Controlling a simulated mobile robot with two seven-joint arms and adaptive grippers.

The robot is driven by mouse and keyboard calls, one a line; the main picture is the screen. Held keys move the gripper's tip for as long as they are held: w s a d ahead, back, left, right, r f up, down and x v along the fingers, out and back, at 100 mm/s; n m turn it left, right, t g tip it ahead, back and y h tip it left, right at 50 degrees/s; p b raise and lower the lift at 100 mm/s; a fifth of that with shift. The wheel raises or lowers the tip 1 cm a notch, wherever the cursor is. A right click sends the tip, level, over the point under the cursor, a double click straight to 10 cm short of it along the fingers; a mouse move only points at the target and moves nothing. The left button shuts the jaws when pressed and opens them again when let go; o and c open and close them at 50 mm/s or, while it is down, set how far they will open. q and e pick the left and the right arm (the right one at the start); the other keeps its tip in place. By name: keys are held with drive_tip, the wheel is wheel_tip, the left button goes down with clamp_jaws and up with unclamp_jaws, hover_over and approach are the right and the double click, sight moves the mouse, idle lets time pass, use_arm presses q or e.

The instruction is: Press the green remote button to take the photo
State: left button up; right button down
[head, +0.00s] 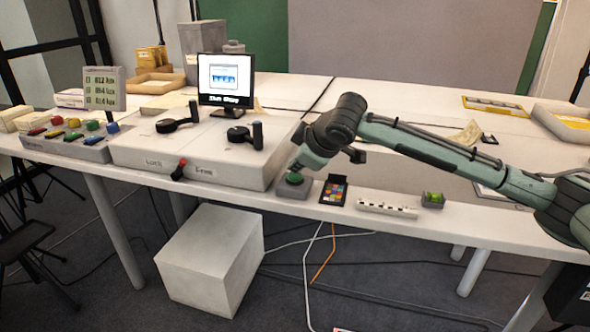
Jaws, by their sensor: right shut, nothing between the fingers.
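A monitor (226,80) behind shows a small blue picture with white caption text below. My left gripper is not in view.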

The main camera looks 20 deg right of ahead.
sight(297, 176)
drive_tip(key=shift+r+p, duration=0.3)
drive_tip(key=shift+r, duration=0.15)
wheel_tip(297, 176, up, 3)
drive_tip(key=p, duration=0.3)
drive_tip(key=shift+f, duration=0.15)
drive_tip(key=shift+r, duration=1.15)
